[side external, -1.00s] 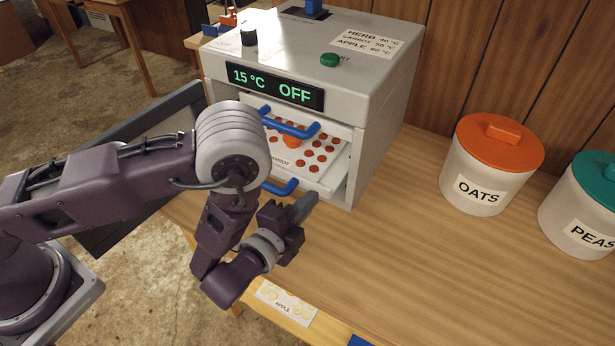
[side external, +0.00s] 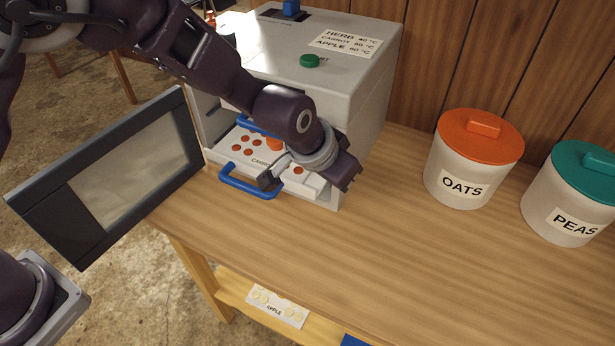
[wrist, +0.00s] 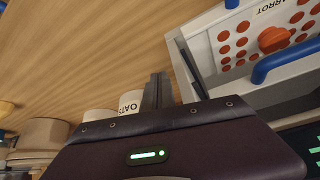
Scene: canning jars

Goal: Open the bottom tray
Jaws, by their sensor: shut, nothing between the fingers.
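The white drying cabinet (side external: 340,85) stands on the table with its front door swung open to the left. The bottom tray's blue handle (side external: 248,185) sticks out low at the front; it also shows at the top of the wrist view (wrist: 232,3). A second blue handle (side external: 250,125) sits above it, partly hidden by my arm; it shows in the wrist view (wrist: 285,62). A tray with orange-red slices and a CARROT label (side external: 262,162) shows between the handles.
The open dark-framed door (side external: 125,170) stands left of the cabinet. An OATS jar (side external: 463,178) with an orange lid and a PEAS jar (side external: 570,215) with a teal lid stand to the right. The table before the jars is clear.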

